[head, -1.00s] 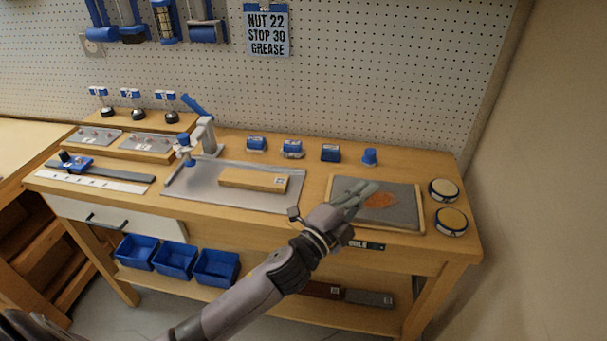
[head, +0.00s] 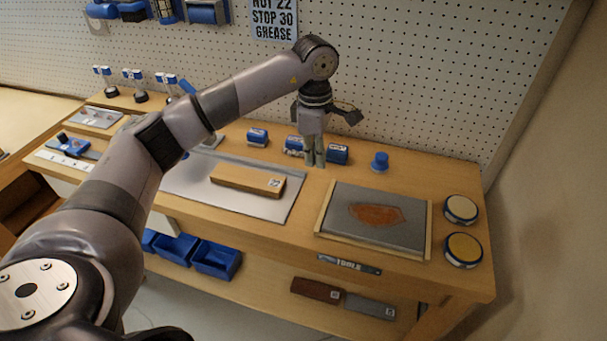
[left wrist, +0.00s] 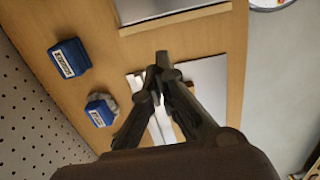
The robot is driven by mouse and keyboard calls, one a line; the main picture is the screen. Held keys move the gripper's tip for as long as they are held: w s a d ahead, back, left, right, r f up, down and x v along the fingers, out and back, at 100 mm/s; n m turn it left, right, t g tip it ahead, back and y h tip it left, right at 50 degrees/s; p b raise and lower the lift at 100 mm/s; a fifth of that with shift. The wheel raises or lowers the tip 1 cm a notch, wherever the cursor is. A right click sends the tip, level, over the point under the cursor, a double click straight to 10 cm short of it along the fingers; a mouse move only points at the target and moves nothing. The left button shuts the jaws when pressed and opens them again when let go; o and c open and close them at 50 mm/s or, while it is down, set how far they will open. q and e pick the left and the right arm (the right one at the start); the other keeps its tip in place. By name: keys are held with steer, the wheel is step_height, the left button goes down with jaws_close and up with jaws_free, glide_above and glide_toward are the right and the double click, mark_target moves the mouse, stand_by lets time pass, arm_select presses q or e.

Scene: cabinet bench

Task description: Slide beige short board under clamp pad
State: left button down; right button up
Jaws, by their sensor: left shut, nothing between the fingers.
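The beige short board (head: 235,180), with a small label at its right end, lies on the grey metal plate (head: 283,208). My left gripper (head: 315,164) points down near the back of the bench, right of and behind the board, apart from it. Its fingers are shut and empty; they also show in the left wrist view (left wrist: 160,68), over the pale plate (left wrist: 207,80). The clamp's blue handle (head: 187,86) shows above my left arm. The clamp pad and most of the clamp are hidden behind that arm. My right gripper is out of view.
Blue blocks (head: 257,136) and a blue knob (head: 380,161) stand along the back edge, close around my gripper. A grey mat with an orange patch (head: 378,215) lies to the right. Two round tins (head: 461,209) stand at the right edge. A pegboard rises behind.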

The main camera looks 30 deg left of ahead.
mark_target(295, 190)
arm_select(q)
steer(key=f, duration=0.2)
steer(key=f+p, duration=0.1)
steer(key=f, duration=0.2)
steer(key=a+f+p, duration=0.1)
steer(key=f, duration=0.2)
steer(key=shift+s+f, duration=0.2)
steer(key=shift+f, duration=0.05)
steer(key=a, duration=0.1)
steer(key=a+p, duration=0.1)
steer(key=a, duration=0.1)
steer(key=shift+s+f, duration=0.3)
steer(key=shift+f, duration=0.05)
steer(key=shift+s+a+f, duration=0.1)
steer(key=shift+a, duration=0.4)
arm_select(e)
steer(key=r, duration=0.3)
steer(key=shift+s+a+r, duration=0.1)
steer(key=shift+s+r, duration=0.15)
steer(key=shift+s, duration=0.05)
